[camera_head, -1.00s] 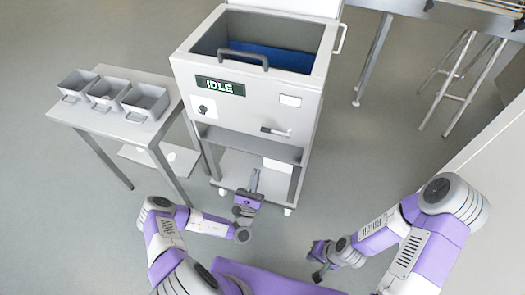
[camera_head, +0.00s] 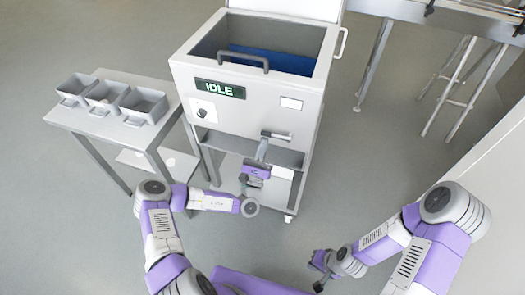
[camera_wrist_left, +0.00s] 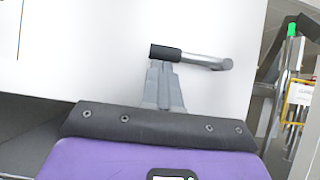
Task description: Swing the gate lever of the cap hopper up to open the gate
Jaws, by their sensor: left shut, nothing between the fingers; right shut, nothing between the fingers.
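The cap hopper (camera_head: 262,110) is a pale box with an open top and a green "IDLE" display. Its gate lever (camera_head: 281,136) lies roughly level on the lower right of the front panel. In the left wrist view the gate lever (camera_wrist_left: 203,60) has a metal arm pivoted at the right and a black grip at the left. My left gripper (camera_head: 263,143) is shut and empty, its fingertips just below the black grip. In the left wrist view the fingertips (camera_wrist_left: 163,68) overlap the grip's lower edge; I cannot tell whether they touch. My right gripper (camera_head: 317,284) is shut and empty, low and away from the hopper.
A side table (camera_head: 90,122) at the left carries three grey bins (camera_head: 142,104). The hopper has a bar handle (camera_head: 243,57) on its front rim and a knob (camera_head: 201,113) at the left. Open floor lies right of the hopper. A conveyor frame (camera_head: 375,60) stands at the back right.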

